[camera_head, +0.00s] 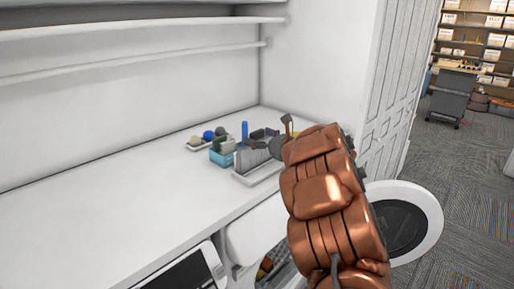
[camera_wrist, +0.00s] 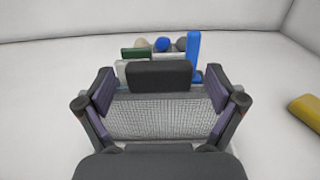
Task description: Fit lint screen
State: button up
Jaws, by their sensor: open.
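The lint screen (camera_wrist: 160,118) is a pale grey mesh panel with a dark grip (camera_wrist: 158,76) along its top in the wrist view. My gripper (camera_wrist: 160,92) is open, with one finger on each side of the screen; I cannot tell whether they touch it. In the head view, a light grey panel (camera_head: 252,158), likely the screen, stands in a shallow white tray (camera_head: 257,175) on the counter. My copper-coloured arm reaches over the tray's right side, and my gripper (camera_head: 270,137) is small and partly hidden there.
Behind the tray are a light-blue caddy (camera_head: 221,157), a blue upright item (camera_head: 244,132) and several balls (camera_head: 208,135). A yellow item (camera_wrist: 306,113) lies to the right in the wrist view. White machine fronts are below the counter (camera_head: 110,200), whose left part is clear.

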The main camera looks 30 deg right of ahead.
jog(key=shift+w, duration=0.35)
jog(key=shift+a, duration=0.1)
jog(key=c, duration=1.6)
jog(key=shift+c, duration=0.3)
jog(key=shift+r, duration=0.1)
